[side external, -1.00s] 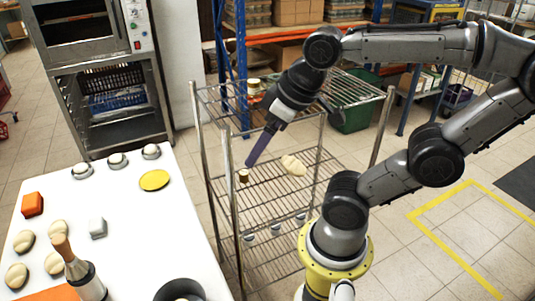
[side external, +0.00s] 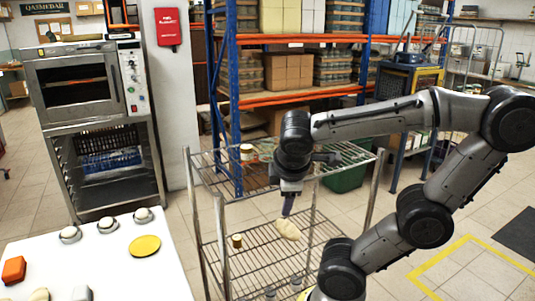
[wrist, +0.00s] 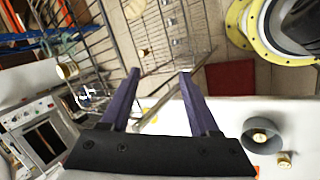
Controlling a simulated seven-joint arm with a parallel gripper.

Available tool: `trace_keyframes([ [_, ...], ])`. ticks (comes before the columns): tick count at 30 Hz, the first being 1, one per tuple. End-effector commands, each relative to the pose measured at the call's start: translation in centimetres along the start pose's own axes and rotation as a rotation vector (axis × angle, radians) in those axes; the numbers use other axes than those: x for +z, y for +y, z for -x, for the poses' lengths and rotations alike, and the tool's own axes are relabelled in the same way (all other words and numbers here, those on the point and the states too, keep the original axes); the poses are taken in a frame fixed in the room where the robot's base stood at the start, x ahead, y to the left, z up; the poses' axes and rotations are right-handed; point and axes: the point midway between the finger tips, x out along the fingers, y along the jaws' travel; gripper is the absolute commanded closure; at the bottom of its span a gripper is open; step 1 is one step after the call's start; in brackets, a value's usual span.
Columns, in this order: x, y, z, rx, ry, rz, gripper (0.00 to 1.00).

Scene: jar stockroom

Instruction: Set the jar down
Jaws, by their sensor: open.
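A pale jar with a brownish lid (side external: 246,152) stands on the top shelf of the wire rack (side external: 222,215). It seems to show at the left of the wrist view (wrist: 67,71). A small brown jar (side external: 237,241) stands upright on the shelf below. I cannot tell which jar the task means. My gripper (side external: 288,209) points down at the rack, right of both jars and apart from them. In the wrist view its purple fingers (wrist: 160,73) are spread with nothing between them.
A pale bread-like lump (side external: 288,229) lies on the lower rack shelf, near my fingers in the picture. Metal rack posts and shelf edges surround this area. A white table (side external: 110,270) with a yellow disc (side external: 145,246) is at left. An oven (side external: 75,85) stands behind.

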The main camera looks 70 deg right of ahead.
Motion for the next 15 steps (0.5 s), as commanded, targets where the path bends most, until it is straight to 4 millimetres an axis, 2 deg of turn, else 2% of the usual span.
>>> trace_keyframes([
  [4,1.5,5.7,-1.4,0.191,-0.282,0.246,0.38],
  [8,1.3,10.7,-1.9,0.342,-0.521,0.474,0.38],
  [11,-0.1,14.2,-2.5,0.447,-0.692,0.661,0.38],
  [15,-3.6,17.8,-4.7,0.568,-0.894,0.943,0.38],
])
